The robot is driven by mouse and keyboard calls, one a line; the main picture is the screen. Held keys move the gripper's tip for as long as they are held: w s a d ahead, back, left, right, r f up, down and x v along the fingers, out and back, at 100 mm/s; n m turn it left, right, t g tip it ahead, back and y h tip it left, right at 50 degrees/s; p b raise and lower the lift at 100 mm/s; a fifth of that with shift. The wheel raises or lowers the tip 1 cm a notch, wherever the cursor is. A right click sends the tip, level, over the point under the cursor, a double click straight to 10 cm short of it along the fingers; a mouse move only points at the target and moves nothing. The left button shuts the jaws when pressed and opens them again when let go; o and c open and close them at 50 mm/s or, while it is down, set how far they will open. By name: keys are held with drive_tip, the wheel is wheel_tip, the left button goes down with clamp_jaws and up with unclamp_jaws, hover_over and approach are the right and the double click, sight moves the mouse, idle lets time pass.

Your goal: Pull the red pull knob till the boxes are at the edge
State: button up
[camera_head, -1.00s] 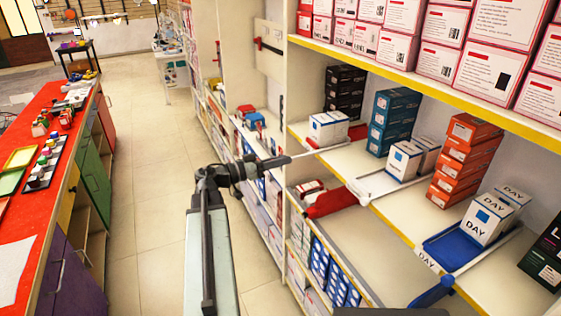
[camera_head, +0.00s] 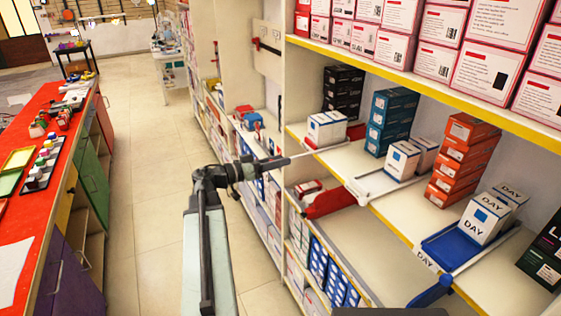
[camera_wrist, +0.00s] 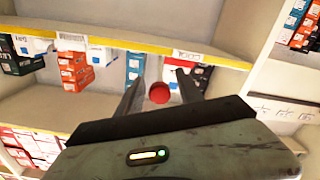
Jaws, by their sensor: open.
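The round red pull knob (camera_wrist: 159,92) shows in the wrist view between the two fingers of my open gripper (camera_wrist: 160,80). I cannot tell whether the fingers touch it. In the head view my gripper (camera_head: 256,166) reaches toward the shelf from the aisle, at the left of the shelf opening.
More white boxes (camera_head: 403,160), teal boxes (camera_head: 391,122) and orange boxes (camera_head: 463,160) share the shelf. A blue tray (camera_head: 452,249) holds DAY boxes (camera_head: 488,220). A red-topped counter (camera_head: 40,200) stands at the left. The tiled aisle (camera_head: 145,190) is clear.

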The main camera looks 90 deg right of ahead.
drive_tip(key=v, duration=0.7)
